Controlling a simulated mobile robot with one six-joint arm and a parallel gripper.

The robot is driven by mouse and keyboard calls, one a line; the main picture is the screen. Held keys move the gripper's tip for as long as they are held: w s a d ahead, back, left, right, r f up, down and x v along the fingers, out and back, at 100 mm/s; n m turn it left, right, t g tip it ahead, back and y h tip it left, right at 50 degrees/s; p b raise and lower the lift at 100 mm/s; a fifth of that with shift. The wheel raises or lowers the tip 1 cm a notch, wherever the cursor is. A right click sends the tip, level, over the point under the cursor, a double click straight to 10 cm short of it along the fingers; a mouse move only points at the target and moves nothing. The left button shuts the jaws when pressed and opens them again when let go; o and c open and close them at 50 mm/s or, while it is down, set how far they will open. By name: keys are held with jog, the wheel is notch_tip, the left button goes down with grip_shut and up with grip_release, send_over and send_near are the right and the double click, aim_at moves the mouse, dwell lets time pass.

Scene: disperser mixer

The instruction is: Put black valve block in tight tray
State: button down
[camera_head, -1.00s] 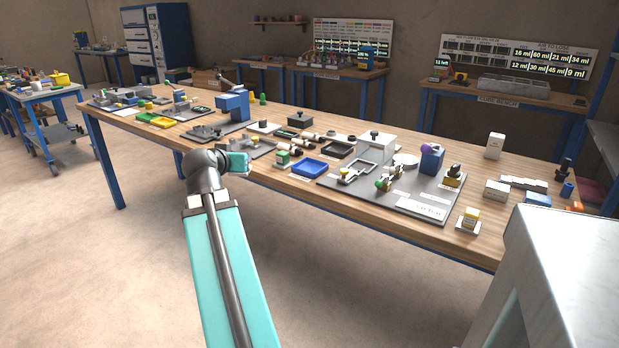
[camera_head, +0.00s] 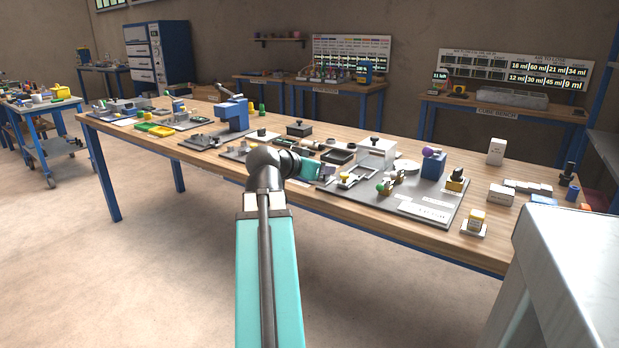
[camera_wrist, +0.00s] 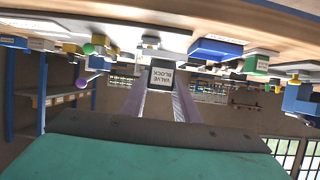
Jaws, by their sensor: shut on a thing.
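My gripper (camera_head: 325,172) is raised over the front edge of the long bench, left of the grey board. In the wrist view, which is upside down, its two fingers (camera_wrist: 160,103) are shut on the black valve block (camera_wrist: 162,77), with a pale label reading VALVE BLOCK. In the head view the block is too small to make out clearly. A dark open tray (camera_head: 338,157) lies on the bench behind the gripper. A blue tray (camera_wrist: 216,50) shows in the wrist view. I cannot read which one is the tight tray.
The grey board (camera_head: 440,198) carries several fixtures, with a white box (camera_head: 376,152) at its back and a blue block (camera_head: 433,164) at right. A blue press (camera_head: 234,114) stands further left. A pale cabinet (camera_head: 570,250) fills the near right. Small parts crowd the bench.

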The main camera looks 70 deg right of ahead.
jog(key=shift+w+d+r+p, duration=0.15)
jog(key=shift+d+r+p, duration=0.15)
jog(key=shift+p, duration=1.1)
jog(key=p, duration=0.2)
jog(key=d+p, duration=0.1)
jog(key=p, duration=0.2)
jog(key=shift+w+f, duration=0.1)
jog(key=shift+w, duration=0.1)
jog(key=p, duration=0.9)
jog(key=shift+w+d+f, duration=0.15)
jog(key=shift+w+d, duration=0.2)
jog(key=shift+w, duration=0.05)
jog(key=d+p, duration=0.1)
jog(key=p, duration=0.1)
jog(key=w+d+p, duration=0.1)
jog(key=p, duration=0.3)
jog(key=shift+w+d+f, duration=0.25)
jog(key=shift+w+d, duration=0.15)
jog(key=shift+w+d+f+p, duration=0.15)
jog(key=shift+w+d+p, duration=0.25)
jog(key=shift+w+d, duration=0.7)
jog(key=shift+w+d+f+p, duration=0.2)
jog(key=shift+w+d+p, duration=0.25)
jog(key=shift+d, duration=1)
jog(key=shift+w+d+f+p, duration=0.15)
jog(key=shift+w+d+p, duration=0.15)
jog(key=shift+w+d, duration=0.85)
jog(key=shift+s+d, duration=0.15)
jog(key=shift+d, duration=0.1)
